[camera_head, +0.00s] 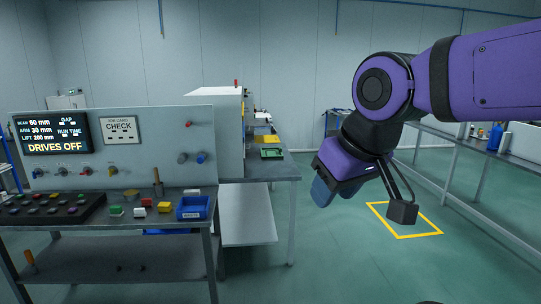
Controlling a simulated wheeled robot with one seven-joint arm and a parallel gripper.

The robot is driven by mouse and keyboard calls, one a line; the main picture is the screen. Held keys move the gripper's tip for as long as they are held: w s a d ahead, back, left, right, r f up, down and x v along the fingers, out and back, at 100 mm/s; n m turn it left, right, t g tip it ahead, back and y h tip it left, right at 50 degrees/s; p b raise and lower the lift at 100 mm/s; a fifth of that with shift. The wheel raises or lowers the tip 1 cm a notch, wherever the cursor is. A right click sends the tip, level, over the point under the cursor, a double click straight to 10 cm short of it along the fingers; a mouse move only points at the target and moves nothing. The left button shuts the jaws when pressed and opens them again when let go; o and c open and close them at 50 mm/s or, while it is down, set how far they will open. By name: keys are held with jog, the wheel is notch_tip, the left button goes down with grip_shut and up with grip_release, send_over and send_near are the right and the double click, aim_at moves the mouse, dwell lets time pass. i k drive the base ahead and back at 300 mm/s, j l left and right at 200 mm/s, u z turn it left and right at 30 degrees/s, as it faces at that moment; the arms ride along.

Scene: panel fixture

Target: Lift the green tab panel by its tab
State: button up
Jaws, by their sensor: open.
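A small green panel (271,153) lies on the grey bench (284,170) in the middle of the head view. It is small and far off, and I cannot make out its tab clearly. My gripper (322,190) is to the right of that bench and lower in the picture, over open floor. It points down and to the left, clear of the green panel and empty. The fingers are seen at an angle and partly hidden by the wrist.
A yellow piece (268,139) lies behind the green panel. A white cabinet (228,120) stands left of it. The front-left bench holds colored blocks, a blue bin (193,208) and a control panel (165,150). A yellow square (405,236) marks clear floor at right.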

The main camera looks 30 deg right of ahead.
aim_at(265, 153)
jog(key=i+l+z, duration=1.35)
jog(key=i, duration=0.25)
jog(key=i+z, duration=0.35)
jog(key=i, duration=0.35)
jog(key=i+j+z, duration=0.15)
jog(key=i+z, duration=0.25)
jog(key=i, duration=0.3)
jog(key=i+u, duration=0.25)
jog(key=i, duration=0.2)
jog(key=i+l+u, duration=0.2)
jog(key=i, duration=0.25)
jog(key=i+l+u, duration=0.1)
jog(key=i+u, duration=0.15)
jog(key=i, duration=0.15)
jog(key=i+u, duration=0.2)
jog(key=u, duration=0.3)
jog(key=i+u, duration=0.25)
jog(key=u, duration=0.25)
jog(key=i+l+u, duration=0.1)
jog(key=u, duration=0.35)
jog(key=i+l+u, duration=0.25)
jog(key=u, duration=0.25)
jog(key=i+l+u, duration=0.2)
jog(key=i+u, duration=0.15)
jog(key=u, duration=0.15)
jog(key=i+l+u, duration=0.25)
jog(key=u, duration=0.25)
jog(key=l, duration=0.1)
